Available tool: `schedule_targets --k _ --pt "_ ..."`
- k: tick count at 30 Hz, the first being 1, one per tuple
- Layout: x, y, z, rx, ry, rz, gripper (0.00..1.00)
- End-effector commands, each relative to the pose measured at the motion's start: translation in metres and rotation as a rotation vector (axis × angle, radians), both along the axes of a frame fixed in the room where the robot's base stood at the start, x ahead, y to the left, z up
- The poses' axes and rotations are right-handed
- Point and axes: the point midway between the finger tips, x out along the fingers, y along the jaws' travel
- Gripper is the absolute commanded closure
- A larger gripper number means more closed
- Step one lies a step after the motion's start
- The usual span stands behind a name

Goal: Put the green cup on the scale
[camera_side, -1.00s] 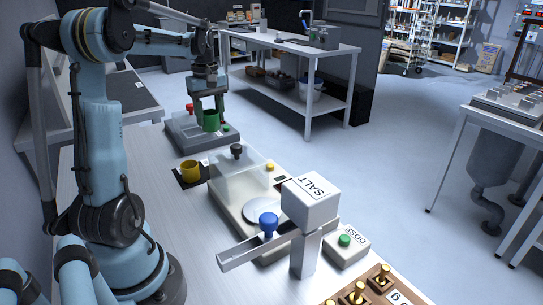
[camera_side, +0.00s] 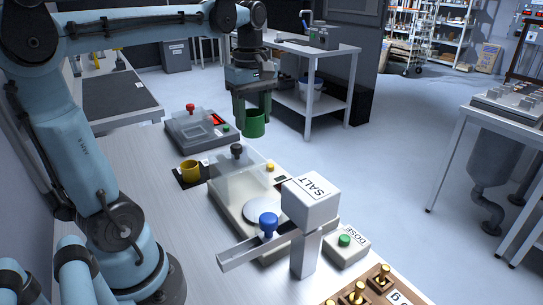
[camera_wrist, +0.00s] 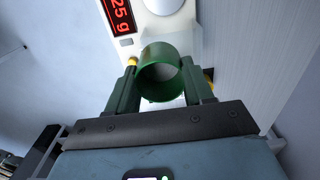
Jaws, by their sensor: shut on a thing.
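The green cup (camera_side: 254,124) hangs upright in the air, held between the fingers of my gripper (camera_side: 252,112). In the wrist view the cup (camera_wrist: 147,88) sits between both fingers, its open rim facing the camera; what is inside is unclear. The scale (camera_side: 226,208) stands on the bench, nearer the side camera than the cup. Its round metal pan (camera_side: 260,209) looks bare. A clear cover with a black knob (camera_side: 236,150) stands at its far part. In the wrist view a red display (camera_wrist: 121,14) ends in "25 g".
A salt hopper (camera_side: 311,203) with a blue knob (camera_side: 268,222) and chute stands close by the pan. A dose button box (camera_side: 346,246) and brass weights (camera_side: 378,277) are in front. Another device (camera_side: 182,131) is behind.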

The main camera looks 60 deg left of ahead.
Motion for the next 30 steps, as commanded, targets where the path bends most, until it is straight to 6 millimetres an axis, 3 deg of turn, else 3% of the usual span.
schedule_targets --k 1,3,9,18,25,30 --pt "-0.004 -0.018 -0.001 0.0 0.0 -0.009 0.78" --pt "-0.008 -0.034 -0.003 0.0 0.0 -0.007 0.78" --pt "-0.022 -0.073 -0.008 0.0 0.0 -0.004 0.78" --pt "-0.02 -0.069 -0.048 0.0 0.0 0.003 0.78" --pt "-0.02 -0.068 -0.067 0.0 0.0 0.002 0.78" --pt "-0.02 -0.068 -0.094 0.0 -0.001 0.002 0.78"
